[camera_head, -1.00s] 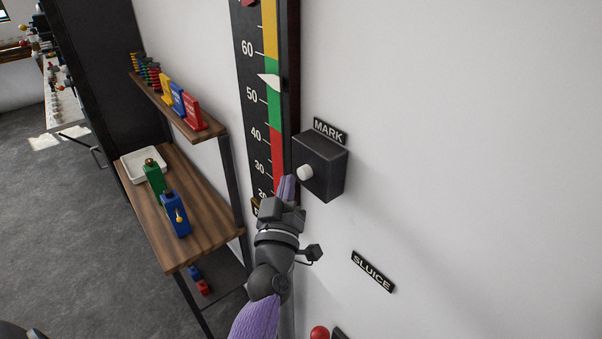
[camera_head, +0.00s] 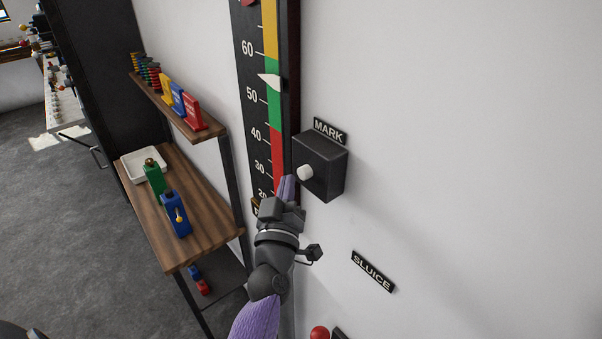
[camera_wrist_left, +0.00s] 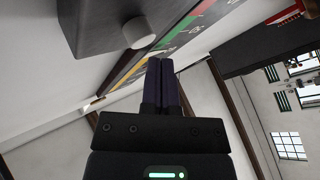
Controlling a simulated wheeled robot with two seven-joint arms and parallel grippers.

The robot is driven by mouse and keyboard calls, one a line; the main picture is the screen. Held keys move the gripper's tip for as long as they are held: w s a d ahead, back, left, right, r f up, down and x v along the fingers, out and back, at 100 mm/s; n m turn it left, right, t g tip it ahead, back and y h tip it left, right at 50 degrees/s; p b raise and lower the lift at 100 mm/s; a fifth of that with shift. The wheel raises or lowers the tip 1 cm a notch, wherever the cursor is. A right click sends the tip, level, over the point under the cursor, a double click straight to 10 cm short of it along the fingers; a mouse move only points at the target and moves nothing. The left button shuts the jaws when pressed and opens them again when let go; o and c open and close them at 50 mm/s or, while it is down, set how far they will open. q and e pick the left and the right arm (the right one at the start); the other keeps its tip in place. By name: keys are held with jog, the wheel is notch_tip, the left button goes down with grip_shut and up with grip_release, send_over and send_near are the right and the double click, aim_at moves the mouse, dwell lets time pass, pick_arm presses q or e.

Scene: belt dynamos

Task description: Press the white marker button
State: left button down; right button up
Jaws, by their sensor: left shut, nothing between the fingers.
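The white marker button (camera_head: 305,172) sticks out of the front of a dark box (camera_head: 325,160) on the wall, under a MARK label (camera_head: 330,130). My left gripper (camera_head: 287,186) is shut and empty, with its purple fingers just to the left of and slightly below the button in the head view. In the left wrist view the button (camera_wrist_left: 138,32) shows above and left of the shut fingertips (camera_wrist_left: 160,64), with a visible gap, so they appear apart. The box (camera_wrist_left: 105,18) fills the upper left there. My right gripper is in neither view.
A tall scale (camera_head: 265,110) with coloured bands and a white pointer (camera_head: 269,80) hangs left of the box. A wooden shelf unit (camera_head: 205,225) holding blocks and a white tray (camera_head: 143,164) stands left. A SLUICE label (camera_head: 373,271) and red knob (camera_head: 319,333) are lower right.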

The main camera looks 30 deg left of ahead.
pick_arm(q)
jog(key=shift+w, duration=0.1)
jog(key=shift+w+d, duration=0.15)
jog(key=shift+w, duration=0.15)
jog(key=shift+w+d, duration=0.2)
jog(key=shift+w, duration=0.2)
dwell(0.8)
dwell(0.3)
jog(key=shift+s+a+p, duration=0.35)
jog(key=shift+s, duration=0.45)
jog(key=s, duration=0.1)
jog(key=s+a, duration=0.1)
jog(key=s, duration=0.1)
jog(key=s+a+p, duration=0.1)
jog(key=shift+s, duration=0.3)
